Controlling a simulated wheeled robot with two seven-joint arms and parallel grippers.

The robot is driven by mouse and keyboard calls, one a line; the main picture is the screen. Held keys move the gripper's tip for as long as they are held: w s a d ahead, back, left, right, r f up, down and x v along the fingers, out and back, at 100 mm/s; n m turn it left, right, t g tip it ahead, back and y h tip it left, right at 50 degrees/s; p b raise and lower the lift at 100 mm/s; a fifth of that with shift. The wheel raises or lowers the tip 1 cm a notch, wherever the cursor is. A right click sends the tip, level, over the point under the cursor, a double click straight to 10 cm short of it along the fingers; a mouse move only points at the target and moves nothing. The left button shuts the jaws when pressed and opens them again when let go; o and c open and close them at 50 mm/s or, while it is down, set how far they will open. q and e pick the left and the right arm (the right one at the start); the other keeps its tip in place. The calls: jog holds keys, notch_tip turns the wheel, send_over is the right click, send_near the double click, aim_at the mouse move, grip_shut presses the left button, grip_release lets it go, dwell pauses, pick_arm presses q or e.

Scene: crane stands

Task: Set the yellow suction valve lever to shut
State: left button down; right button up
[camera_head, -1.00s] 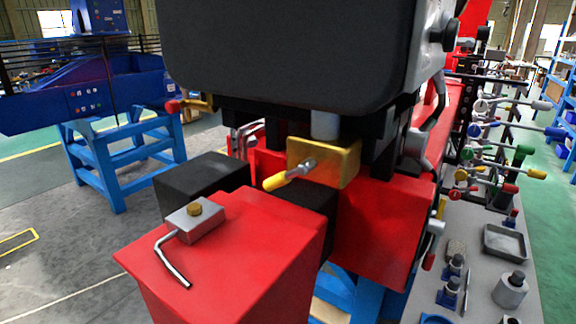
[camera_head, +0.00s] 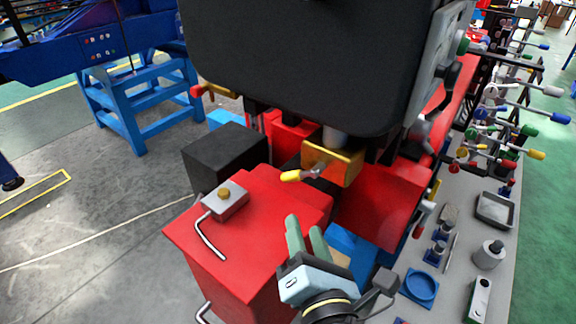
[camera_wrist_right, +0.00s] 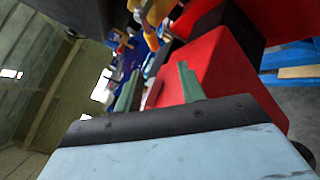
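The yellow suction valve lever (camera_head: 291,176) sticks out to the left, slightly downward, from a brass valve block (camera_head: 345,164) under the big dark housing. It has a grey stem and a yellow grip. In the right wrist view, the yellow grip (camera_wrist_right: 151,41) shows near the top, beyond the fingertips. My right gripper (camera_head: 304,225) has green fingers standing apart with nothing between them. It is below the lever in the head view, in front of the red box, not touching the lever. The fingers also show apart in the right wrist view (camera_wrist_right: 158,78). My left gripper is not in view.
A red box (camera_head: 260,240) with a grey block and bent rod stands left of my gripper. A black box (camera_head: 224,152) is behind it. The dark housing (camera_head: 300,60) overhangs the valve. A grey bench (camera_head: 455,270) with small parts and several coloured levers lies right.

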aim_at(288, 177)
jog(key=shift+n, duration=0.3)
jog(key=w+a, duration=0.1)
jog(key=w, duration=0.3)
jog(key=w+a+p, duration=0.1)
jog(key=w, duration=0.3)
jog(key=w+a, duration=0.1)
jog(key=w, duration=0.4)
jog(key=shift+r+p, duration=0.35)
jog(key=shift+s, duration=0.1)
jog(key=shift+c, duration=0.3)
grip_shut()
